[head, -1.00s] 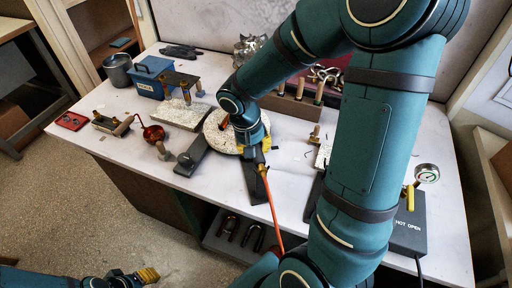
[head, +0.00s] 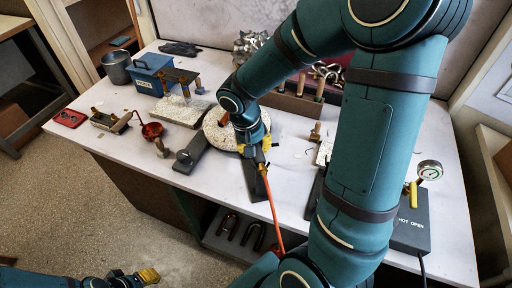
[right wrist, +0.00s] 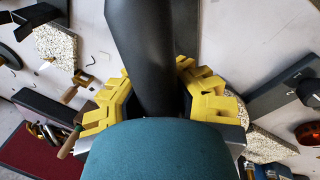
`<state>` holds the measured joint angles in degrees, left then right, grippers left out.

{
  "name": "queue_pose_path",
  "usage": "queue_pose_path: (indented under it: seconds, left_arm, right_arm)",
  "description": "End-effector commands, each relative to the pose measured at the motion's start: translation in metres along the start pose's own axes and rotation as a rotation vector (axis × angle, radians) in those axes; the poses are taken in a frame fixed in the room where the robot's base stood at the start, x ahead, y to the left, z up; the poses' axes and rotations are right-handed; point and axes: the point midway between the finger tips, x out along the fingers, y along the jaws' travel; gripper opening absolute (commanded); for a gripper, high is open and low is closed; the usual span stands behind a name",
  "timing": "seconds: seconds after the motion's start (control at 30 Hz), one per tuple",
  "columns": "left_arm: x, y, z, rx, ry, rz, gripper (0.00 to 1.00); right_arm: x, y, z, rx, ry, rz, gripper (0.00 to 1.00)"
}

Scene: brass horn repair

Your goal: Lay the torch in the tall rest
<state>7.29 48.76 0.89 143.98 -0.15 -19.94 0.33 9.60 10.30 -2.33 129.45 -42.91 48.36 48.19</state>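My right gripper (head: 256,148) is low over the front middle of the bench. In the right wrist view its yellow fingers (right wrist: 158,100) stand on both sides of a smooth dark cylinder, which looks like the torch handle (right wrist: 143,50), and seem shut on it. The torch's orange hose (head: 271,205) runs from the gripper down past the bench's front edge. A dark base, apparently the tall rest (head: 250,182), lies just below the gripper. The gripper hides its upper part, so I cannot tell whether torch and rest touch. My left gripper (head: 147,276) is low at the bottom left, away from the bench.
A round speckled board (head: 215,138) lies behind the gripper.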

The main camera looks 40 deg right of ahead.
Motion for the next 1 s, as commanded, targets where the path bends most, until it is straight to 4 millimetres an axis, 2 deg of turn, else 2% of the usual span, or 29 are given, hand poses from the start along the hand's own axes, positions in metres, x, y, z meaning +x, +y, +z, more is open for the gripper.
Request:
queue_pose_path:
  seconds: [0.4, 0.47, 0.5, 0.53, 0.73, 0.83, 1.0]
  left_arm:
    - [0.0030, -0.0011, 0.0002, 0.000, 0.000, 0.000, 0.39]
    - [0.0029, -0.0011, 0.0002, 0.000, 0.000, 0.000, 0.39]
    - [0.0030, -0.0011, 0.0002, 0.000, 0.000, 0.000, 0.39]
    - [0.0030, -0.0011, 0.0002, 0.000, 0.000, 0.000, 0.39]
    - [0.0030, -0.0012, 0.0002, 0.000, 0.000, 0.000, 0.39]
    - [0.0030, -0.0012, 0.0002, 0.000, 0.000, 0.000, 0.39]
    - [0.0030, -0.0011, 0.0003, 0.000, 0.000, 0.000, 0.39]
  right_arm:
    - [0.0010, -0.0002, 0.0000, 0.000, 0.001, 0.000, 0.00]
    - [0.0010, -0.0002, 0.0000, 0.000, 0.001, 0.000, 0.22]
    - [0.0010, -0.0002, 0.0000, 0.000, 0.001, 0.000, 0.36]
    - [0.0010, -0.0003, 0.0000, 0.000, 0.001, 0.000, 0.41]
    - [0.0012, -0.0003, 0.0001, 0.000, 0.000, 0.000, 0.41]
    - [0.0015, -0.0003, 0.0003, 0.000, 0.000, 0.000, 0.76]
    - [0.0015, -0.0003, 0.0002, 0.000, 0.000, 0.000, 0.76]
